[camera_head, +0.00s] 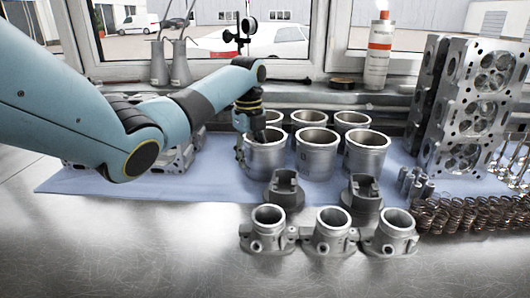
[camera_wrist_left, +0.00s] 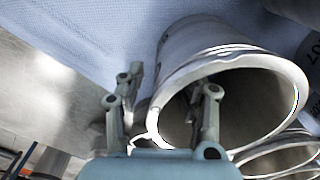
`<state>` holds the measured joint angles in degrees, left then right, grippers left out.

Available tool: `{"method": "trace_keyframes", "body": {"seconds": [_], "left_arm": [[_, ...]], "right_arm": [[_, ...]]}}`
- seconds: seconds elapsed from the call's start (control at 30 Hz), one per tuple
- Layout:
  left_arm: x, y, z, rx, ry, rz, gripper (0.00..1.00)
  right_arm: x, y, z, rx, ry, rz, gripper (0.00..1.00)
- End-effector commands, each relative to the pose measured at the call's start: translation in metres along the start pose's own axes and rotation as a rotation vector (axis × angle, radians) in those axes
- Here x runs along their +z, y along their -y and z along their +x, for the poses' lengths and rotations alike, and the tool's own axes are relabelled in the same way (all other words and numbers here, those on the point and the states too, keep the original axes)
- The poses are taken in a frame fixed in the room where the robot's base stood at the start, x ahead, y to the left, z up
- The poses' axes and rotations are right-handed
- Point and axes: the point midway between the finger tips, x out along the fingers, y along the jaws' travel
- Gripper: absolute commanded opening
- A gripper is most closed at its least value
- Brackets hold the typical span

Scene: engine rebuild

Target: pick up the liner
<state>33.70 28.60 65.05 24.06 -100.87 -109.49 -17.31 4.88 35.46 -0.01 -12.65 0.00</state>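Several grey metal cylinder liners stand upright in two rows on a blue cloth (camera_head: 90,184). My left gripper (camera_head: 250,138) points down at the rim of the front-left liner (camera_head: 268,162). In the left wrist view this liner (camera_wrist_left: 178,66) shows its open mouth. There my left gripper (camera_wrist_left: 162,108) has its fingers spread, one outside the liner wall and one at its opening. A gap shows between the fingers and the wall, though exact contact cannot be told. My right gripper is out of view.
Other liners stand close by, including the front-middle one (camera_head: 317,155) and front-right one (camera_head: 365,158). Small grey castings (camera_head: 332,238) stand in front. Cylinder heads (camera_head: 470,110) and springs (camera_head: 470,213) are at the right. The front-left metal tabletop (camera_head: 120,250) is clear.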

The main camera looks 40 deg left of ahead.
Motion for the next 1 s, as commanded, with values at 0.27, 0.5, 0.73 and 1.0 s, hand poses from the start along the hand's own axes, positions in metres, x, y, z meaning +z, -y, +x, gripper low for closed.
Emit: {"method": "trace_keyframes", "body": {"seconds": [0.27, 0.5, 0.73, 1.0], "left_arm": [[0.000, 0.000, 0.018, -0.001, 0.001, 0.002, 0.34], [0.000, -0.001, 0.017, 0.000, 0.001, 0.001, 0.17], [0.000, -0.001, 0.017, 0.000, 0.001, 0.001, 0.00], [0.000, 0.000, 0.016, -0.002, 0.002, 0.001, 0.00]], "right_arm": [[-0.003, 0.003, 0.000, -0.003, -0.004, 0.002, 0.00], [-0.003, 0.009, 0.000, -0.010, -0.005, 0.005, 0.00], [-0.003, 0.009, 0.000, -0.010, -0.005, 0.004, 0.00], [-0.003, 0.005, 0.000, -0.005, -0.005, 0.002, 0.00]]}}
